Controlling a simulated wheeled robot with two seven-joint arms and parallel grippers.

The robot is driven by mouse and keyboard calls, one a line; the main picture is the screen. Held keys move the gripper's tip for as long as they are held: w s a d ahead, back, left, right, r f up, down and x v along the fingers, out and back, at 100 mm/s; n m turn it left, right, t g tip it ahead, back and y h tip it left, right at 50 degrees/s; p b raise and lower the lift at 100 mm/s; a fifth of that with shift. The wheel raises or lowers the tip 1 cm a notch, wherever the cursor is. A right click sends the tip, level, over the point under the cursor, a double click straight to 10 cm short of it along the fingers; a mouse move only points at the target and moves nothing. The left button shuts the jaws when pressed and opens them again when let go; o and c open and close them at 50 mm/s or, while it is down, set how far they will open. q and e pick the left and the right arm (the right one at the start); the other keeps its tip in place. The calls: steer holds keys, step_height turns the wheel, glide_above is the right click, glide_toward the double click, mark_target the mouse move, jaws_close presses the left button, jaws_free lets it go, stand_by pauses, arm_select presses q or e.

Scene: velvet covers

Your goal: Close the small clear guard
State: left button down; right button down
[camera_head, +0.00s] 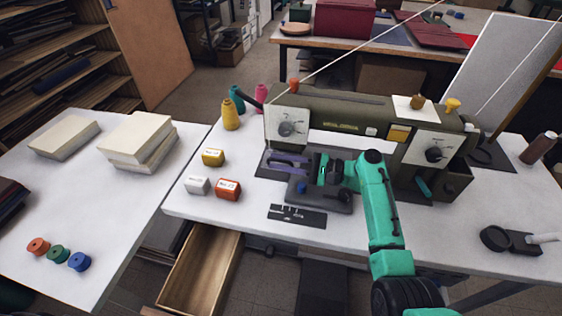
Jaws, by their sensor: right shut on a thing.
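The olive-green sewing machine (340,108) stands on the white table. My right gripper (312,168) reaches in from the lower right, over the machine's bed and under its arm. It is shut, with its fingers pointing left. A pale violet, see-through-looking piece, which I take to be the small clear guard (287,161), sticks out left of the fingers above the dark bed plate. The gripper hides the rest of it, so its hinge and exact angle cannot be told. My left gripper is not in view.
Thread spools (231,116) stand left of the machine, with small labelled boxes (228,188) in front of them. A dark plate (297,216) lies at the front. An open wooden drawer (202,272) juts out below.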

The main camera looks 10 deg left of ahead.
step_height(320, 180, down, 3)
steer(key=n+b, duration=0.4)
steer(key=shift+s+b, duration=0.15)
steer(key=shift+b, duration=0.25)
steer(key=shift+n, duration=0.4)
steer(key=shift+r, duration=0.3)
steer(key=c, duration=0.9)
jaws_free()
steer(key=shift+f, duration=0.1)
step_height(320, 180, up, 20)
